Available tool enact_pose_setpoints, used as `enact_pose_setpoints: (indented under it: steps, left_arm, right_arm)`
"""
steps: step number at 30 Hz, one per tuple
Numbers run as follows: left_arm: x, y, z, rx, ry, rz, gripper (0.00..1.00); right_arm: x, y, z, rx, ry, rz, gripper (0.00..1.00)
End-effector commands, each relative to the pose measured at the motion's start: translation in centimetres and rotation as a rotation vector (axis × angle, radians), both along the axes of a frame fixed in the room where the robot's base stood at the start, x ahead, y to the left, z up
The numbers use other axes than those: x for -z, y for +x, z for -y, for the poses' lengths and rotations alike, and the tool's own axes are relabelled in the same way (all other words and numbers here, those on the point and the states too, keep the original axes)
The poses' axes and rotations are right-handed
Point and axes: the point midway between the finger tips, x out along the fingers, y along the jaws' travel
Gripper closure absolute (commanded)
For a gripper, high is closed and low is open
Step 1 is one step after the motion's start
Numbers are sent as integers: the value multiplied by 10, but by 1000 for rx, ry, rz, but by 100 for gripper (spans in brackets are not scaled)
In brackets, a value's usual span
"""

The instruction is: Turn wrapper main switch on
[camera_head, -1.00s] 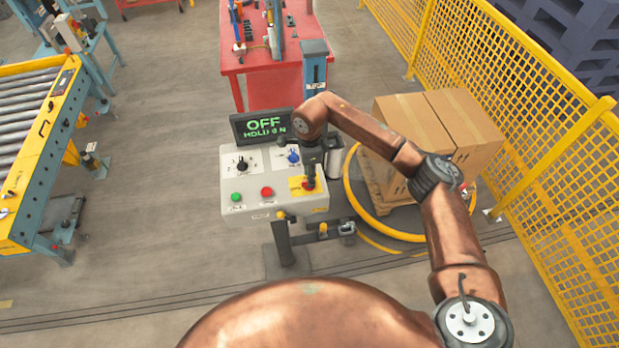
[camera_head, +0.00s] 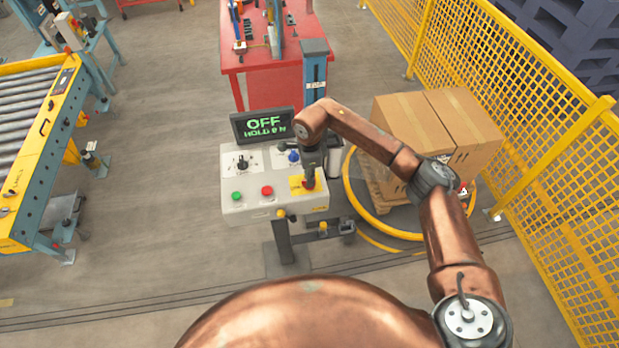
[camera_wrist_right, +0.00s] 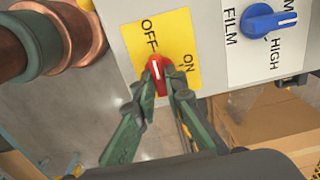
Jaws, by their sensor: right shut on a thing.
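The main switch is a red knob (camera_wrist_right: 158,76) on a yellow plate (camera_wrist_right: 179,36) marked OFF and ON. Its white mark points up the wrist picture, toward the OFF side. My right gripper (camera_wrist_right: 159,88) has a finger on each side of the knob and is shut on it. In the head view my right gripper (camera_head: 309,178) reaches down to the yellow plate (camera_head: 296,182) at the panel's right and hides most of the knob. The display (camera_head: 263,125) reads OFF, with a smaller line starting with HOLD. My left gripper is not in view.
The panel (camera_head: 244,203) also has a green button (camera_head: 237,196), a red button (camera_head: 267,191), a black knob (camera_head: 242,163) and a blue knob (camera_wrist_right: 268,22). Boxes (camera_head: 425,125) stand at the right, by a yellow mesh fence (camera_head: 480,75). A roller conveyor (camera_head: 35,150) is at left.

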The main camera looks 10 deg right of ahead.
Motion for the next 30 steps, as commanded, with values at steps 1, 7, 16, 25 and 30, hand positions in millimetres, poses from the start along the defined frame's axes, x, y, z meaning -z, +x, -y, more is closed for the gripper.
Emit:
enact_pose_setpoints:
  steps: [1,7,16,25,30]
  left_arm:
    - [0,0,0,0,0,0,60]
    - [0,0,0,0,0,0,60]
    - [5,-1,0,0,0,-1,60]
    - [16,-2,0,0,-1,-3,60]
    - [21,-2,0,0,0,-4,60]
  right_arm:
    - [0,0,0,0,0,1,100]
    - [0,0,0,3,0,1,100]
    - [0,1,0,88,0,3,100]
    - [1,1,0,325,0,3,100]
    - [0,1,0,489,0,4,100]
